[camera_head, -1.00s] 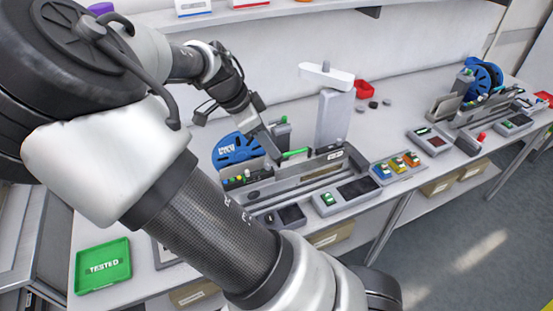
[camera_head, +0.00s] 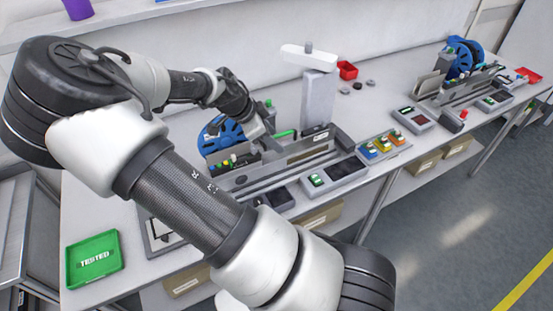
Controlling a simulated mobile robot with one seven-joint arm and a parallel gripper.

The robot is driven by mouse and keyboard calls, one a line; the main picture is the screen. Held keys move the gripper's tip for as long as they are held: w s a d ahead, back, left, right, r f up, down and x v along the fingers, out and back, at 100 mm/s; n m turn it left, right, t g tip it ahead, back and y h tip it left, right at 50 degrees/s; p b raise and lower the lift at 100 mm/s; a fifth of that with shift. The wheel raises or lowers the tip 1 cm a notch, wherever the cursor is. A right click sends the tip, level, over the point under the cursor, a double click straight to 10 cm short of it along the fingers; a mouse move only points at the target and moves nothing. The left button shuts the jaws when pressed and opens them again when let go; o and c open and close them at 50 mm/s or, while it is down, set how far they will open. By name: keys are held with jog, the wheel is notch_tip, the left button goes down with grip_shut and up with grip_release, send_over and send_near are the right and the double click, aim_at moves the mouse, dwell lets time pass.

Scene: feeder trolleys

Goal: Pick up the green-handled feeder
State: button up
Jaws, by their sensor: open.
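My gripper (camera_head: 266,143) is small in the head view and reaches down from the upper left over the near trolley. Its fingers are open; their tips are partly hidden among the trolley parts. A green handle (camera_head: 285,134) shows just right of the fingertips, very close to them. Whether they touch I cannot tell. The feeder body under that handle is mostly hidden by the grey rail and my arm. A blue reel (camera_head: 217,136) stands left of the gripper, partly covered by my arm.
A grey post with a white top (camera_head: 318,95) stands just behind and right of the gripper. A control box (camera_head: 335,176) and coloured blocks (camera_head: 384,145) lie at the front edge. A green TESTED tray (camera_head: 94,260) is at lower left. A second blue reel (camera_head: 465,60) is far right.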

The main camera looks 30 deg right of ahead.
aim_at(281, 142)
jog(key=x, duration=0.4)
jog(key=shift+s+d+r, duration=0.1)
jog(key=shift+d+r, duration=0.1)
jog(key=shift+d, duration=0.05)
jog(key=shift+d+f, duration=0.25)
jog(key=shift+f, duration=0.25)
grip_shut()
jog(key=shift+w+r, duration=0.15)
jog(key=shift+w, duration=0.05)
